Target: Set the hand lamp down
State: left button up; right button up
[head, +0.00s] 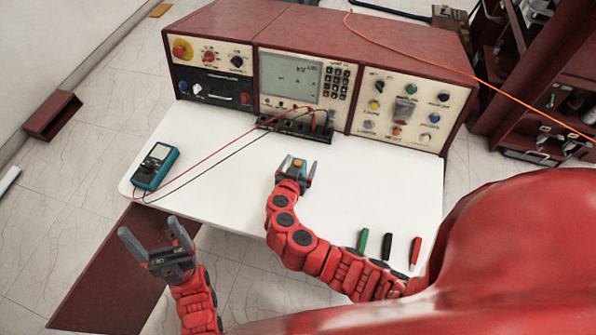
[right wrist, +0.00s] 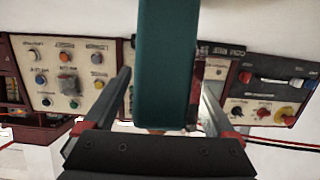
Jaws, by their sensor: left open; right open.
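A teal bar-shaped thing, which looks like the hand lamp (right wrist: 165,60), runs down the middle of the right wrist view between the fingers of my right gripper (head: 296,168). The fingers are open, with a gap showing on each side of it. In the head view only a small teal and orange part shows at the fingertips, over the white tabletop (head: 375,200). Whether the lamp touches the table cannot be told. My left gripper (head: 153,238) is open and empty, left of the table's front edge.
A teal multimeter (head: 156,166) lies at the table's left, with red and black leads to a terminal strip (head: 297,125). A control console (head: 310,75) lines the back. Green, black and red pens (head: 388,246) lie front right. The table's middle is mostly clear.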

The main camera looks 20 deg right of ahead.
jog(key=shift+w+d+f, duration=0.15)
jog(key=shift+w+d, duration=0.05)
jog(key=shift+c, duration=0.3)
grip_shut()
jog(key=shift+a, duration=0.1)
